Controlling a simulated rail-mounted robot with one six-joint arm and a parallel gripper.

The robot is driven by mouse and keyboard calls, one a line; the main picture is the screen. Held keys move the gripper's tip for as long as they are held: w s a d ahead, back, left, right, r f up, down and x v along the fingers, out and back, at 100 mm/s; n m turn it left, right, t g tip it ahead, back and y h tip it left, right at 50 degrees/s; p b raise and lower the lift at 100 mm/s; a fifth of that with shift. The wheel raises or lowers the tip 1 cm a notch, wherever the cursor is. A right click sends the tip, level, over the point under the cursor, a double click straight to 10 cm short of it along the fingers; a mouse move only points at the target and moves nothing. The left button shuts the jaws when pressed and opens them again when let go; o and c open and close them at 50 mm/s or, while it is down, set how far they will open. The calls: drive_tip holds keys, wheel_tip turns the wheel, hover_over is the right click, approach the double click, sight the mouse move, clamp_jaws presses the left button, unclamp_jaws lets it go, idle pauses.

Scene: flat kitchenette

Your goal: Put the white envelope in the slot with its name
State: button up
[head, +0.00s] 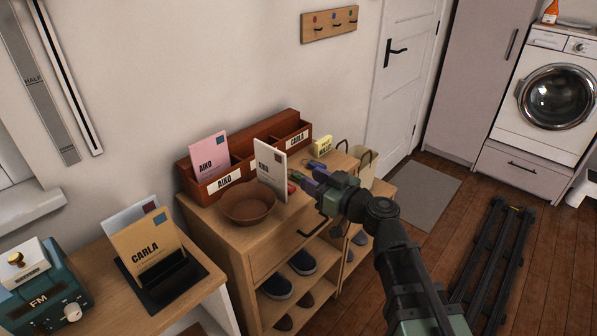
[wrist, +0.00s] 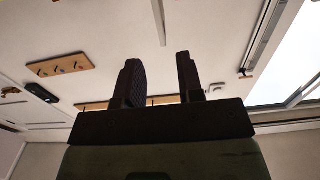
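The white envelope (head: 271,170), with a small dark stamp and lettering too small to read, is upright in the head view. It stands in front of the middle of the red-brown letter rack (head: 262,126); I cannot tell what its lower edge rests on. The rack's left slot reads AIKO and holds a pink envelope (head: 210,158); its right slot label reads CARLA. The envelope hides the middle label. My gripper (head: 309,184) is just right of the envelope. In the wrist view its fingers (wrist: 163,82) are apart with nothing visible between them.
A brown bowl (head: 248,204) sits left of the envelope on the wooden cabinet. A yellow box (head: 322,146) and small coloured items lie right.

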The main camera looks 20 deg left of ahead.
drive_tip(key=shift+d, duration=0.15)
drive_tip(key=s+d+f+m+g+h, duration=0.2)
drive_tip(key=d+f+m+h, duration=0.2)
drive_tip(key=d, duration=0.9)
drive_tip(key=s+d+f+m+g+h, duration=0.2)
drive_tip(key=d+f+m+h, duration=0.3)
drive_tip(key=d+f+h, duration=0.4)
drive_tip(key=d+f, duration=0.3)
drive_tip(key=d, duration=0.2)
drive_tip(key=s+d+m+h, duration=0.1)
drive_tip(key=d, duration=0.2)
drive_tip(key=s+d+m+g+h, duration=0.1)
drive_tip(key=d+m, duration=0.1)
drive_tip(key=d, duration=0.1)
drive_tip(key=s+d+f+m+h, duration=0.1)
drive_tip(key=d+m+h, duration=0.1)
drive_tip(key=d, duration=0.2)
drive_tip(key=shift+s+f+g, duration=0.1)
drive_tip(key=shift+s+g, duration=0.2)
drive_tip(key=shift+g, duration=0.1)
drive_tip(key=shift+o, duration=0.4)
